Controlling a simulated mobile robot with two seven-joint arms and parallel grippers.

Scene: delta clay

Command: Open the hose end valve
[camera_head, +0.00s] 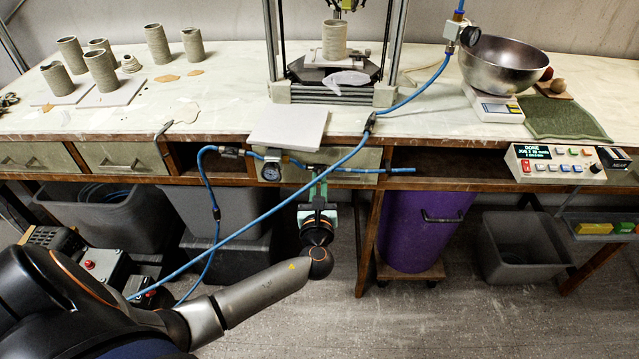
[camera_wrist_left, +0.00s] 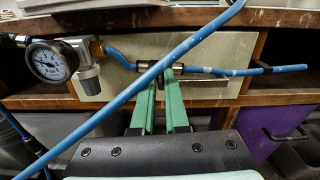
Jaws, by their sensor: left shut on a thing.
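A small metal valve fitting (camera_wrist_left: 150,66) sits in the blue hose in front of the pale drawer panel, right of the pressure gauge. In the head view the left gripper (camera_head: 319,178) is under the table's front edge, at the hose. The fingers hide part of the valve. My right gripper is not in view.
A pressure gauge (camera_wrist_left: 47,62) with a regulator is just left of the valve. A loose blue hose (camera_head: 290,192) crosses diagonally in front of the gripper. The hose's free end (camera_head: 408,170) points right. A purple bin (camera_head: 425,225) stands below right; grey bins (camera_head: 220,210) stand left.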

